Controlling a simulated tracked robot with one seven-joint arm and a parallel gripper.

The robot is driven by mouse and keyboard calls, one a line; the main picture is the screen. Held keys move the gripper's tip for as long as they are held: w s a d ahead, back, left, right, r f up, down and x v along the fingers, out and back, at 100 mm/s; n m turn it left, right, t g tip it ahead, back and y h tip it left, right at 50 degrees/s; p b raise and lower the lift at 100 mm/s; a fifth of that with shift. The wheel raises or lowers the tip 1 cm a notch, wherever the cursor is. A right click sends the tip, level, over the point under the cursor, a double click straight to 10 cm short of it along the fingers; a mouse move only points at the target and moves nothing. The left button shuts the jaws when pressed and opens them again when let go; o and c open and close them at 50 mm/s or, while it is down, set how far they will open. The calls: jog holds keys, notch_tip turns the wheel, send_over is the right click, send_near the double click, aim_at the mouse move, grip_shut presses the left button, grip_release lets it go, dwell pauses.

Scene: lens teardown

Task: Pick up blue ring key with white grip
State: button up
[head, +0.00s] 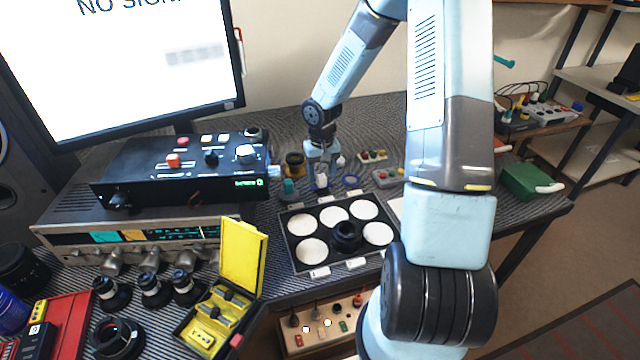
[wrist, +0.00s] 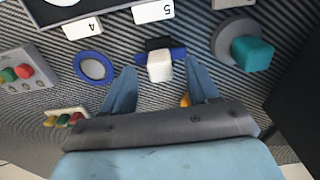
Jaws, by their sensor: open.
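The blue ring key (wrist: 178,54) with its white grip (wrist: 160,68) is near the middle of the wrist view, by the tray label marked 5. A dark part shows just behind the grip. In the head view the key (head: 321,184) is small, just below my gripper (head: 321,168). My gripper (wrist: 160,82) is open, with one finger to either side of the white grip. I see no clear contact, and I cannot tell the height of the fingertips above the table.
A blue ring (wrist: 93,67) lies just left of the key. A teal-gripped piece on a grey disc (wrist: 250,52) stands to the right. The black tray with white discs (head: 292,258) is close by. Small boxes with coloured knobs (head: 371,157) sit nearby.

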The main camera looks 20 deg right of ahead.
aim_at(321, 183)
jog(key=shift+f, duration=1.35)
jog(key=c, duration=1.1)
